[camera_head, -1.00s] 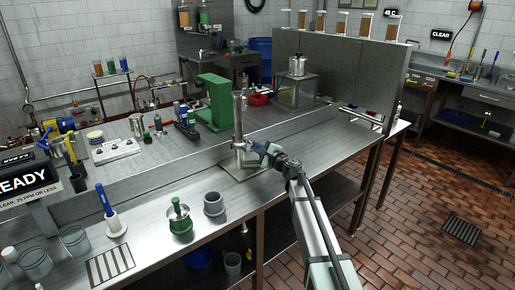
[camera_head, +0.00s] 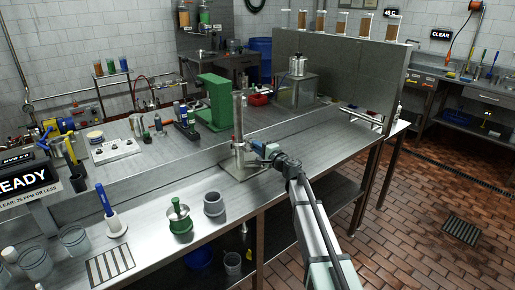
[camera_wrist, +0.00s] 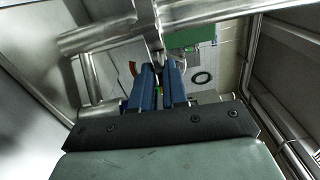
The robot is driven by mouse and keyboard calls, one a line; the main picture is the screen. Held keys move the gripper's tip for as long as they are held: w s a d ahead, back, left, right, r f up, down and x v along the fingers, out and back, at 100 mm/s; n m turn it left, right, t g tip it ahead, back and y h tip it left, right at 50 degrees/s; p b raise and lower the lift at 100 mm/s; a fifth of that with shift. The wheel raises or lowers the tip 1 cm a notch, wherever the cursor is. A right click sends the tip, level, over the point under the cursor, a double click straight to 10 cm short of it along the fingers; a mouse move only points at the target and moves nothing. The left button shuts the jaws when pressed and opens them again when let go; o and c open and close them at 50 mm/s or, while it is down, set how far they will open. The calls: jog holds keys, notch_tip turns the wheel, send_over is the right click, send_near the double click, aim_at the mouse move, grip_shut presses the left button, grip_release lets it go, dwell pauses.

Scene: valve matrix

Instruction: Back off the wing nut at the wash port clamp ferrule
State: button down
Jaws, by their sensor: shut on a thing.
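The steel clamp assembly (camera_head: 240,150) stands upright on a flat base plate (camera_head: 243,171) on the bench, with a vertical pipe rising from it. My gripper (camera_head: 254,147) reaches it from the right, at the clamp. In the wrist view its two blue fingers (camera_wrist: 157,76) are close together at a narrow metal part, the wing nut (camera_wrist: 156,52), just under the steel pipework (camera_wrist: 150,22). The fingers are shut on it. The wing nut's shape and thread are mostly hidden by the fingers and are too small to make out in the head view.
A green stand (camera_head: 214,103) is behind the clamp. A green-topped fitting (camera_head: 179,217) and a grey cup-shaped part (camera_head: 214,204) stand at the front left. A tall steel panel (camera_head: 350,78) stands behind on the right. The bench right of my gripper is clear.

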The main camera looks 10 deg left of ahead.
jog(key=n, duration=0.6)
jog(key=shift+n, duration=0.3)
dwell(0.4)
jog(key=c, duration=1.3)
grip_release()
jog(key=shift+o, duration=0.2)
jog(key=v, duration=1.4)
jog(key=shift+a, duration=0.1)
